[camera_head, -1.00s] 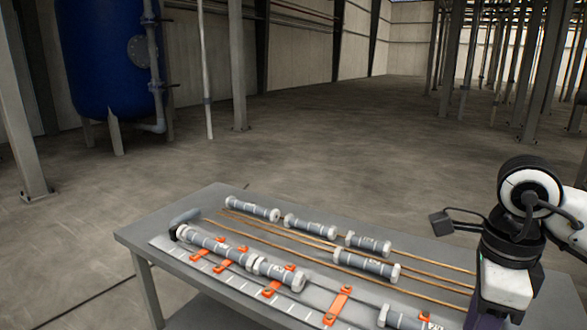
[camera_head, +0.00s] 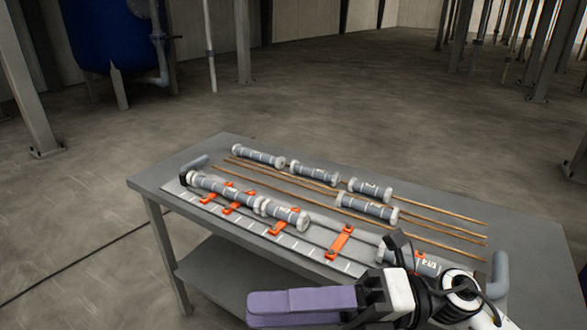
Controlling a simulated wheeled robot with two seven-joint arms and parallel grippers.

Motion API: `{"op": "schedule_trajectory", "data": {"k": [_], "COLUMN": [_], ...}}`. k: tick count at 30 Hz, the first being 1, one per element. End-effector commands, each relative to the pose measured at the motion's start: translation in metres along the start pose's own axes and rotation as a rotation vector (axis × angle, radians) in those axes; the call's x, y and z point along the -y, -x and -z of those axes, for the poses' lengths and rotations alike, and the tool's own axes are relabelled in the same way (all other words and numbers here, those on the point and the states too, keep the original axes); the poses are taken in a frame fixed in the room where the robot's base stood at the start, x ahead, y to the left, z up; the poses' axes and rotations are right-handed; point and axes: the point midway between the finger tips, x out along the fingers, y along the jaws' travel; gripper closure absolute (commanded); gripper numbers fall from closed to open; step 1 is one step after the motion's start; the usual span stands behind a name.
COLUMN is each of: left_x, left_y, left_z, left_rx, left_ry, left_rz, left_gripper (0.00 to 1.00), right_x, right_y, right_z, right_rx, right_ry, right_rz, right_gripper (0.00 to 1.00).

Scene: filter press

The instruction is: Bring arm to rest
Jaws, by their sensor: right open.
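My right arm comes in from the lower right, with a black and white wrist. My right gripper (camera_head: 262,306) has purple fingers that point left, low in the picture in front of the table's near edge. The fingers overlap from this angle, and nothing shows held between them. My left gripper is not in view.
A grey table (camera_head: 226,148) bears several grey cylinders with white end caps, copper-coloured rods (camera_head: 440,222) and a marked rail with orange clamps (camera_head: 340,242). My right wrist hides its near right part. A blue tank (camera_head: 105,35) stands back left. The floor behind the table is clear.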

Motion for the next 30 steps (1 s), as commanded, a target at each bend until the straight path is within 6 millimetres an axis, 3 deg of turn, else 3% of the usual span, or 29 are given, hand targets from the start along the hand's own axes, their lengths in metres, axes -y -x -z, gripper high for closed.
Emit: {"op": "schedule_trajectory", "data": {"k": [2, 5, 7, 10, 14, 19, 24, 27, 30], "left_x": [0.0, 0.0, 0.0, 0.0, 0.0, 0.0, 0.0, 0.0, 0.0], "left_y": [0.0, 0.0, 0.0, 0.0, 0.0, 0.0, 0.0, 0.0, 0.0], "left_z": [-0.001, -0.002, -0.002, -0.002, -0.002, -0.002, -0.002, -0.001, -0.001], "left_rx": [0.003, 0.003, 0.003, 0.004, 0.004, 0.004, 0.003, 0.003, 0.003], "left_ry": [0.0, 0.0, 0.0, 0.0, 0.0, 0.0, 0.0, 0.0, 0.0], "left_rz": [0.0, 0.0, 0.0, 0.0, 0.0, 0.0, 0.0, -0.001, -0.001], "left_gripper": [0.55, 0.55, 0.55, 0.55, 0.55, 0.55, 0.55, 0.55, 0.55], "right_x": [0.001, 0.024, 0.059, 0.12, 0.195, 0.27, 0.306, 0.315, 0.318], "right_y": [0.004, 0.034, 0.066, 0.112, 0.159, 0.195, 0.207, 0.208, 0.209], "right_z": [-0.025, -0.056, -0.067, -0.057, -0.009, 0.086, 0.171, 0.201, 0.214], "right_rx": [0.235, 0.545, 0.765, 1.047, 1.34, 1.644, 1.838, 1.896, 1.922], "right_ry": [-0.194, -0.46, -0.662, -0.939, -1.249, -1.61, -1.867, -1.952, -1.99], "right_rz": [-0.143, -0.278, -0.346, -0.4, -0.416, -0.391, -0.346, -0.328, -0.318], "right_gripper": [0.55, 0.55, 0.55, 0.55, 0.55, 0.55, 0.55, 0.55, 0.55]}}
